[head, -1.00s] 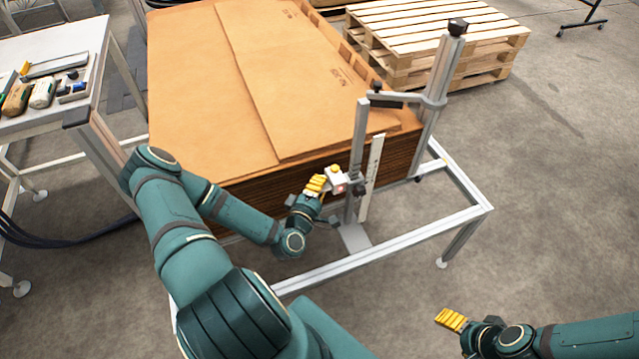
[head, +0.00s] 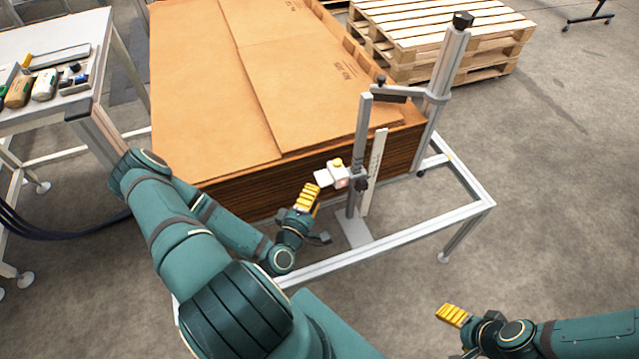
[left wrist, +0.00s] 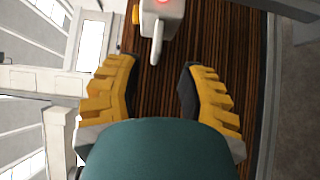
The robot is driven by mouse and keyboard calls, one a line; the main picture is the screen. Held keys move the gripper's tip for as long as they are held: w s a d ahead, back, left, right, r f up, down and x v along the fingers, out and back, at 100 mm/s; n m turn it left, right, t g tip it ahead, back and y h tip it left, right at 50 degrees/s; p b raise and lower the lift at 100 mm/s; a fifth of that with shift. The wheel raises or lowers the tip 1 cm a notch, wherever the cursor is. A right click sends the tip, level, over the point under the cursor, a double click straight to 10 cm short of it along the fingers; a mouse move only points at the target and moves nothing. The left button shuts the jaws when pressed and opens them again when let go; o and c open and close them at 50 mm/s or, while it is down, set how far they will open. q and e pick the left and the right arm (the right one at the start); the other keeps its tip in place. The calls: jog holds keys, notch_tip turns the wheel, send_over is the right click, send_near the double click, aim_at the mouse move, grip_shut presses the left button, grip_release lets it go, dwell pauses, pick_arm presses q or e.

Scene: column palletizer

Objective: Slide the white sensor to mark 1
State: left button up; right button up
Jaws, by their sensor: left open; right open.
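The white sensor (head: 337,174) is a small box with a yellow knob on top, mounted on a vertical grey post (head: 359,130). In the left wrist view the sensor (left wrist: 162,18) is at the top with a red light, above and between my fingers. A white scale strip (head: 374,170) stands just right of the post; its marks are too small to read. My left gripper (head: 309,190) has yellow fingers, is open and empty, and is left of and below the sensor, apart from it. My right gripper (head: 450,314) is at the lower right, far from the post.
A stack of brown cardboard sheets (head: 215,110) lies behind the sensor, above a metal frame (head: 420,228). A bench (head: 85,30) with tools stands at left. Wooden pallets (head: 440,30) lie at the back. The floor at right is clear.

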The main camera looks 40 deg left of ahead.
pick_arm(q)
jog(key=shift+v, duration=2.8)
